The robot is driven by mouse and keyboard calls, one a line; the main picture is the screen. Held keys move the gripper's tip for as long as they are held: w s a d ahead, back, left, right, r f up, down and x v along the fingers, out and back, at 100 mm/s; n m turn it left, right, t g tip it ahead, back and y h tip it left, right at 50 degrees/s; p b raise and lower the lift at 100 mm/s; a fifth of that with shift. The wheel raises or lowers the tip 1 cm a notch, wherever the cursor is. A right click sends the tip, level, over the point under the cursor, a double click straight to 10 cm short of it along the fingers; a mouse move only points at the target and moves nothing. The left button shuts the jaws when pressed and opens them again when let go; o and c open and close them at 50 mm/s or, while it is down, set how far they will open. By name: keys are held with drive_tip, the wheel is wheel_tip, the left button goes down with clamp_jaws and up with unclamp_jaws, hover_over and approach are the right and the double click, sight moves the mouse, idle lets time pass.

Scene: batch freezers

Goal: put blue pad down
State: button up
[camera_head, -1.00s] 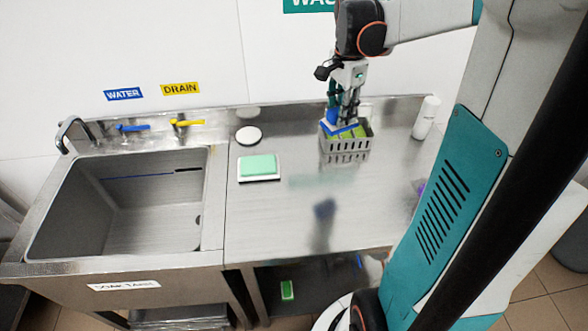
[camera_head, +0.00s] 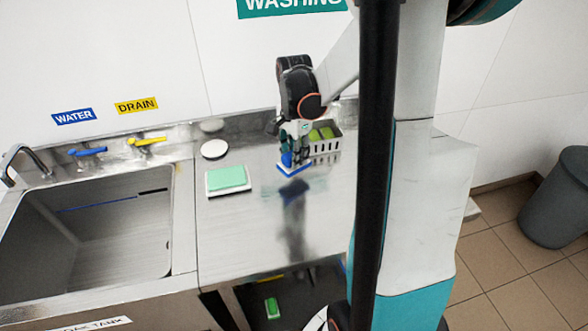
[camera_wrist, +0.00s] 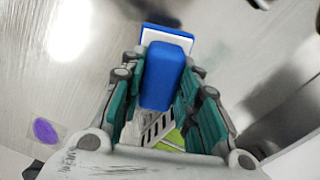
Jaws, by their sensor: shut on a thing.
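The blue pad (camera_head: 291,169) has a blue handle and a white layer with a blue edge. My gripper (camera_head: 295,157) is shut on its handle and holds it upright over the steel counter, left of the grey basket. In the wrist view the blue pad (camera_wrist: 166,72) sits between the two teal fingers of my gripper (camera_wrist: 165,85). I cannot tell whether the pad's underside touches the counter; its dark reflection shows just below it.
A grey slotted basket (camera_head: 331,147) with green pads stands at the right. The sink (camera_head: 100,240) is farther left. The counter's front (camera_head: 240,237) is clear.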

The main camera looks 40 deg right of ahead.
drive_tip(key=shift+f+b, duration=0.7)
drive_tip(key=shift+f, duration=1.55)
drive_tip(key=shift+f, duration=0.1)
drive_tip(key=o, duration=1)
drive_tip(key=shift+o, duration=0.2)
wheel_tip(320, 180, up, 12)
drive_tip(key=p, duration=0.3)
drive_tip(key=shift+p, duration=0.4)
drive_tip(key=shift+a, duration=0.1)
